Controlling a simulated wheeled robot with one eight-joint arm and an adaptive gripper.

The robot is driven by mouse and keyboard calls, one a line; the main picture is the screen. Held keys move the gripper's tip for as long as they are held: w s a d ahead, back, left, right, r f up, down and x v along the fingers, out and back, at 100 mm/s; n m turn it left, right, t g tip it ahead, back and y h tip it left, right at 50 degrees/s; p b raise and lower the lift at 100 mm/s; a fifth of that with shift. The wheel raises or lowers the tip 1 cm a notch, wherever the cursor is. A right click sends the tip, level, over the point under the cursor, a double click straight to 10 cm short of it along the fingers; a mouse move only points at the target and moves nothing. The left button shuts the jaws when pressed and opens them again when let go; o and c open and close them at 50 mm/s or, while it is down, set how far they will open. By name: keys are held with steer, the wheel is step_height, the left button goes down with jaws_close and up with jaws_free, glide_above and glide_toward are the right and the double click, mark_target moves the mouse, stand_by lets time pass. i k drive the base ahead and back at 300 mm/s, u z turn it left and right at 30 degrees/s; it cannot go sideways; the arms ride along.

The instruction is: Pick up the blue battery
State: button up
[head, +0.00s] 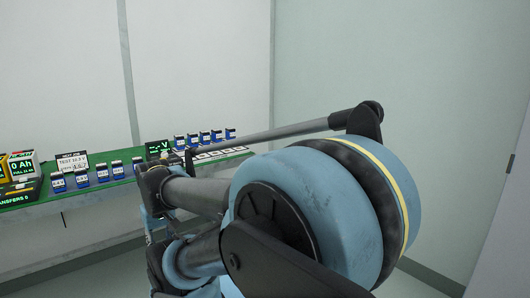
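More blue batteries, such as the battery (205,138), stand in a second row further right. I cannot tell which one the task means. My gripper does not show; my blue and black arm fills the middle and right of the view and hides the bench's right front part.
A dark display with green characters (157,149) stands between the rows. White tiles (215,152) lie before the right row. Pale walls close off the back and right.

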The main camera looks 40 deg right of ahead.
mark_target(102, 168)
steer(key=u, duration=0.85)
steer(key=i, duration=0.7)
steer(key=z, duration=0.05)
